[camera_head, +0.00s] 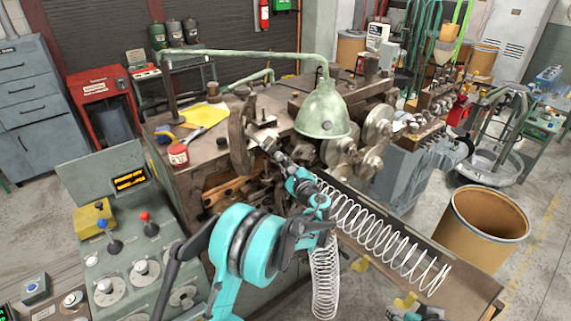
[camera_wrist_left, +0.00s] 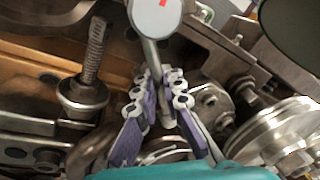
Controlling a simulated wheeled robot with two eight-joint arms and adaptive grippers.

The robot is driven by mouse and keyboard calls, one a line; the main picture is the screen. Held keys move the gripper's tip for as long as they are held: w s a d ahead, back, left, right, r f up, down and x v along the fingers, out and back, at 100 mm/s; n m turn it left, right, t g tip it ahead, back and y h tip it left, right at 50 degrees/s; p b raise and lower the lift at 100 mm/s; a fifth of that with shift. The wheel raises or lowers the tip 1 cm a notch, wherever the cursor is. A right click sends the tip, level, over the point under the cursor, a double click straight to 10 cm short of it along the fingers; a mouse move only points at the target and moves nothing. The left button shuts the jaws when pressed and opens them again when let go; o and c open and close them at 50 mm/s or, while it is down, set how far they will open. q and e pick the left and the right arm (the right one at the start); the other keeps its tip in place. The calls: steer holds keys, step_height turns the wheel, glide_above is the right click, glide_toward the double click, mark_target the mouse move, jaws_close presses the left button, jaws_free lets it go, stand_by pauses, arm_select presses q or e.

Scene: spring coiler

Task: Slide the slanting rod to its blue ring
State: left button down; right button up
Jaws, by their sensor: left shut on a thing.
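My left gripper (camera_wrist_left: 160,92) has its purple-sided fingers closed around the slanting rod (camera_wrist_left: 152,52) in the left wrist view. The rod is a grey bar with a round pale grey cap at its top end, bearing a red mark, cut off by the picture's top edge. In the head view the left gripper (camera_head: 274,150) reaches into the machine below the green lamp, and the rod is too small to make out clearly. I cannot make out a blue ring on it in either view.
The coiling machine (camera_head: 290,103) surrounds the gripper, with rollers (camera_head: 375,128) to its right and a green lamp shade (camera_head: 322,112) close above. A threaded bolt (camera_wrist_left: 92,55) stands left of the fingers. Coiled springs (camera_head: 385,240) lie on the right. A control panel (camera_head: 125,240) stands left.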

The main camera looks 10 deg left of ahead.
arm_select(q)
steer(key=c, duration=1.9)
jaws_free()
steer(key=v, duration=1.2)
